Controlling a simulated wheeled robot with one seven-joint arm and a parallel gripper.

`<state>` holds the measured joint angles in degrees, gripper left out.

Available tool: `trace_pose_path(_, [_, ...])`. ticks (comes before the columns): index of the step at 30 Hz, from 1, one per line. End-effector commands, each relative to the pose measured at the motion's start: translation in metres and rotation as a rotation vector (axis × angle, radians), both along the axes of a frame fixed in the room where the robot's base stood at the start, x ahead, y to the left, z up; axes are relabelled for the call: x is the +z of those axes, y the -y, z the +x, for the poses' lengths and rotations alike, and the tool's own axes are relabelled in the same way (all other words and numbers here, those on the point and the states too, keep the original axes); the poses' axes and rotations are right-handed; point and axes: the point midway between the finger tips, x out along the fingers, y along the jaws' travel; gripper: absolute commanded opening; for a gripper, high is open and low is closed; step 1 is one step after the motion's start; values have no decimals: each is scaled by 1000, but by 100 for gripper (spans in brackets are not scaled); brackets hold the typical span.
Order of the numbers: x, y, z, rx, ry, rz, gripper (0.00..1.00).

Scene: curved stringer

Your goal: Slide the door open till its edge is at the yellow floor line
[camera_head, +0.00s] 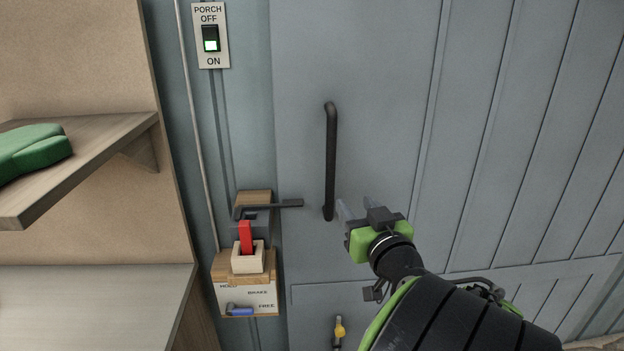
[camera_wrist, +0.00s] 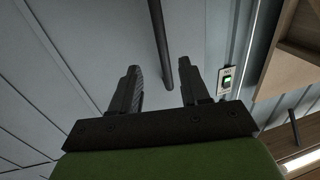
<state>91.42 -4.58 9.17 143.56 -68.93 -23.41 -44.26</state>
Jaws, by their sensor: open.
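The door (camera_head: 380,60) is a large grey-blue panelled one that fills the middle and right of the head view. A black vertical bar handle (camera_head: 331,160) stands near its left side. My gripper (camera_head: 356,206) is open just right of the handle's lower end, apparently empty. In the wrist view the handle (camera_wrist: 160,50) runs down to a point between and beyond the two fingers of my gripper (camera_wrist: 162,88). I cannot tell whether a finger touches it. The yellow floor line is not in view.
A brake box (camera_head: 247,297) with a red lever (camera_head: 246,237) and a dark latch bar (camera_head: 285,204) are left of the handle. A porch switch (camera_head: 211,38) is above. A shelf (camera_head: 80,165) with a green item juts out at left. A yellow-topped fitting (camera_head: 340,328) sits below.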

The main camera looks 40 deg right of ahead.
Motion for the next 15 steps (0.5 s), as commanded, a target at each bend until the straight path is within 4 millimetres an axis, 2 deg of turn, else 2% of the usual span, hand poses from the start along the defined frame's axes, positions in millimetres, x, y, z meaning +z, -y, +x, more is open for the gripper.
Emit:
trace_pose_path(4, [6, 9, 26, 10, 1, -2, 46])
trace_pose_path(15, [6, 44, 112, 10, 2, 0, 46])
